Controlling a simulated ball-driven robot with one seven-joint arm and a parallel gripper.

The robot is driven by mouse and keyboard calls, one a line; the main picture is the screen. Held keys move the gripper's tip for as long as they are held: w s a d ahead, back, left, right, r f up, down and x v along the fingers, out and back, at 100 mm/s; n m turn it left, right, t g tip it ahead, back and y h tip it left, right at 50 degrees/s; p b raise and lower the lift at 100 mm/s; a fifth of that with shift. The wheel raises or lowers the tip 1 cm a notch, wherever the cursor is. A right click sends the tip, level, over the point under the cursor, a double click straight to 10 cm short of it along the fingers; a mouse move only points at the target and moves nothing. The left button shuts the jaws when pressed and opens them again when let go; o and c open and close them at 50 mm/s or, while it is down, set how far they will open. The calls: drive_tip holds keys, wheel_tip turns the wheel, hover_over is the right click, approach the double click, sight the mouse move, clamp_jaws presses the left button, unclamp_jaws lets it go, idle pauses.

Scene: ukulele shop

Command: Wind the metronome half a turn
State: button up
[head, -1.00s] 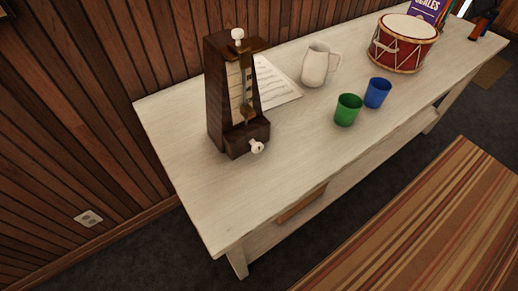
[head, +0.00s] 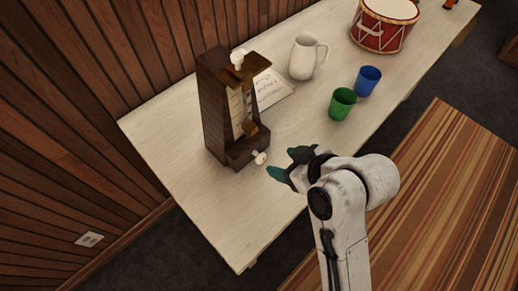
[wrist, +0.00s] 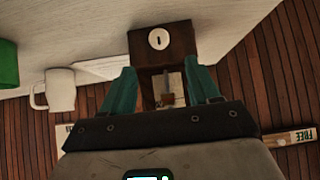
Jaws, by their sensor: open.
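A dark wooden metronome (head: 215,110) stands upright near the left end of the white table, with a white knob (head: 238,58) at its top. Its white winding key (head: 260,158) sticks out low on the front. My gripper (head: 285,164) has teal fingers and is just right of the key, apart from it. In the wrist view, my gripper (wrist: 162,85) is open and empty. There the key (wrist: 158,39) lies beyond the fingertips, roughly centred between them, on the metronome's base (wrist: 178,42).
On the white table (head: 170,145) are a white pitcher (head: 304,57), a sheet of music (head: 272,90), a green cup (head: 341,104), a blue cup (head: 367,80) and a red drum (head: 383,30). A wood-panelled wall (head: 60,120) is behind. A striped surface (head: 450,190) lies at the right.

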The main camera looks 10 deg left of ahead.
sight(263, 158)
drive_tip(key=x, duration=1)
drive_tip(key=shift+f, duration=0.1)
drive_tip(key=c, duration=1)
